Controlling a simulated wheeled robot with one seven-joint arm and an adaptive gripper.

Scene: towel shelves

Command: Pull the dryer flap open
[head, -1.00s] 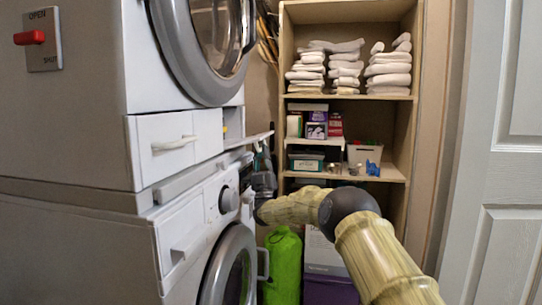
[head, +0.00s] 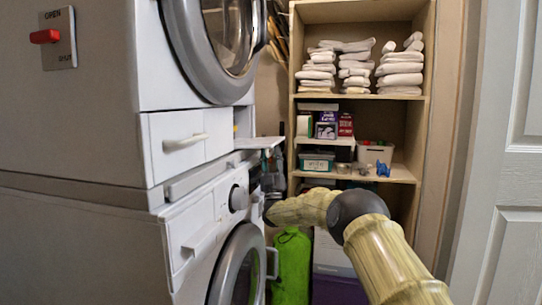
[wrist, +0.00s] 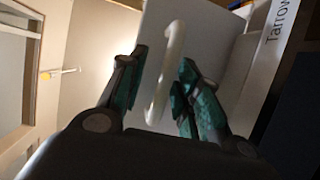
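The dryer is the upper white machine with a large round door (head: 222,82). At its lower right front a flap (head: 258,142) stands out about level, with an opening (head: 242,124) above it. My gripper (head: 270,172) is just under the flap's outer end in the head view, its fingers partly hidden and dark. In the wrist view a pale panel carries a white bar handle (wrist: 168,72). My gripper's green-padded fingers (wrist: 160,88) are apart, one on each side of the handle, with visible gaps. Contact cannot be told.
A closed drawer with a handle (head: 183,142) sits left of the opening. The washer's round door (head: 238,265) is below. A green bag (head: 292,265) stands behind my arm. Shelves (head: 362,97) with folded towels are at the back. A grey door (head: 505,180) is at right.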

